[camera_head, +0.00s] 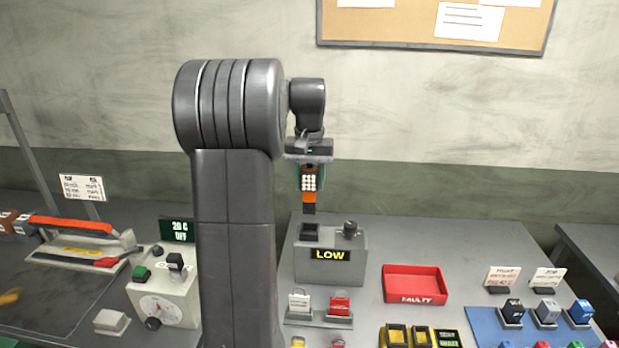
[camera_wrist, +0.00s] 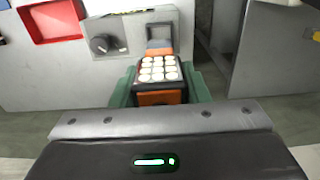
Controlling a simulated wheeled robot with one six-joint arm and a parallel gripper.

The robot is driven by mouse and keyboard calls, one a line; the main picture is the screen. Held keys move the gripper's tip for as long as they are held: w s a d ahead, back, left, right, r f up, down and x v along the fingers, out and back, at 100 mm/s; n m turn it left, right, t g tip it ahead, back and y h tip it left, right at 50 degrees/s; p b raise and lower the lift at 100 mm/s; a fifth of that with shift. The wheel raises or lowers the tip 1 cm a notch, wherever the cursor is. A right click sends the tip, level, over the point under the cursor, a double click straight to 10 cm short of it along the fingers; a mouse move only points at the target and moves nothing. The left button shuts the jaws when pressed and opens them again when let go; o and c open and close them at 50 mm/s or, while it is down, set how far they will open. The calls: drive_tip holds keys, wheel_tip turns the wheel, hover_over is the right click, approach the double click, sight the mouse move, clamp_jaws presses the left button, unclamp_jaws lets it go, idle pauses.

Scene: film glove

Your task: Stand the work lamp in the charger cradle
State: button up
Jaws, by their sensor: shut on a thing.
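The work lamp (camera_head: 309,183) is orange with a black end and a panel of round white lights. My gripper (camera_head: 312,166) is shut on its upper part and holds it upright, black end down. In the wrist view the lamp (camera_wrist: 159,69) sits between the green fingers of my gripper (camera_wrist: 159,88). The charger cradle (camera_head: 290,262) is a grey box with a dark square socket on top, a knob and a sign reading LOW. The lamp's lower end is just above the socket in the head view, seemingly with a small gap. The socket's inside is hidden.
A red tray (camera_head: 415,298) marked FAULTY lies right of the cradle. A small stand (camera_head: 319,318) with a white and a red tag is in front. A dial box (camera_head: 163,300) stands left of my arm. A blue mat (camera_head: 480,322) with several small blocks is at right.

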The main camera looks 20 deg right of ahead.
sight(310, 206)
drive_tip(key=shift+f+b, duration=1.15)
drive_tip(key=shift+f, duration=1.2)
drive_tip(key=shift+p, duration=0.8)
drive_tip(key=shift+f+b, duration=0.85)
drive_tip(key=shift+f, duration=0.9)
drive_tip(key=o, duration=1.2)
wheel_tip(310, 206, up, 14)
drive_tip(key=shift+f+b, duration=0.1)
drive_tip(key=shift+b, duration=0.35)
